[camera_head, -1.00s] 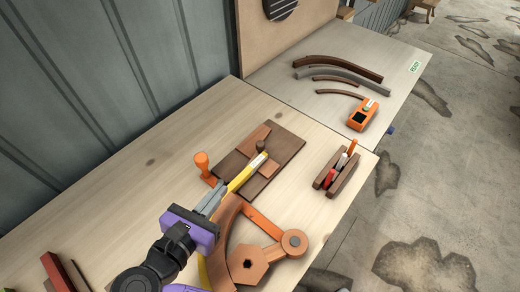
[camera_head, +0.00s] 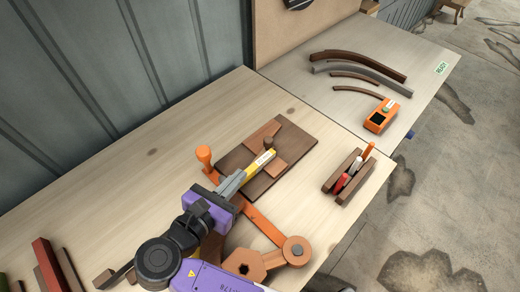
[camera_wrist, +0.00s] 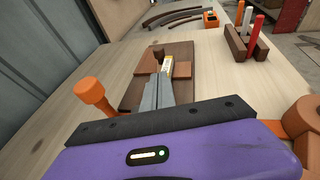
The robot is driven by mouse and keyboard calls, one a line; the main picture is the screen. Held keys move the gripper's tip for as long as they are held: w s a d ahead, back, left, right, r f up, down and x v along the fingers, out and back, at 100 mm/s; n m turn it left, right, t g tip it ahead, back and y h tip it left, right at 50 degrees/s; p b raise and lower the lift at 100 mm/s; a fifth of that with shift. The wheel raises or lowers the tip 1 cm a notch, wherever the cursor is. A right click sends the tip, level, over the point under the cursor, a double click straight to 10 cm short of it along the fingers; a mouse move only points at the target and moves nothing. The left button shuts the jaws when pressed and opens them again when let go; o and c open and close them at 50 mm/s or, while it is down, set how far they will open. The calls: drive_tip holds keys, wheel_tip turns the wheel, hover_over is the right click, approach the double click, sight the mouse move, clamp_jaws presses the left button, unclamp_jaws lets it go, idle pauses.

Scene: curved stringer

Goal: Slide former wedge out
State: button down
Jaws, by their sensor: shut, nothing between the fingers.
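A dark brown board (camera_head: 238,155) lies on the bench and bears lighter brown wooden pieces (camera_head: 290,143) and a dark round knob (camera_head: 268,142). The former wedge is probably among these pieces; I cannot tell its exact outline. A yellow strip with a pale label (camera_head: 261,161) runs across the board beside the knob, and also shows in the wrist view (camera_wrist: 168,68). My gripper (camera_head: 243,173) is shut and empty, its grey fingers pointing along the strip towards the knob. Its tips (camera_wrist: 158,82) are over or close to the strip; contact is unclear. They hide part of it.
An orange peg (camera_head: 204,154) stands left of the fingers. An orange arm with a round pivot (camera_head: 296,250) lies in front. A holder with pens (camera_head: 347,174) stands right. Curved strips (camera_head: 357,67) and an orange device (camera_head: 381,116) lie on the far table.

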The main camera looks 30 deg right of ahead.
sight(266, 145)
drive_tip(key=x, duration=0.7)
drive_tip(key=r+p+x, duration=0.1)
drive_tip(key=x, duration=0.3)
drive_tip(key=shift+w+d, duration=0.15)
drive_tip(key=shift+d, duration=0.05)
drive_tip(key=w+d+p, duration=0.1)
drive_tip(key=d, duration=0.1)
drive_tip(key=w+d+p, duration=0.1)
drive_tip(key=w+d, duration=0.1)
drive_tip(key=d, duration=0.1)
drive_tip(key=w+d+p, duration=0.1)
drive_tip(key=d, duration=0.2)
drive_tip(key=shift+w+d, duration=0.25)
drive_tip(key=shift+w, duration=0.1)
drive_tip(key=shift+s+p, duration=0.1)
drive_tip(key=shift+p, duration=0.3)
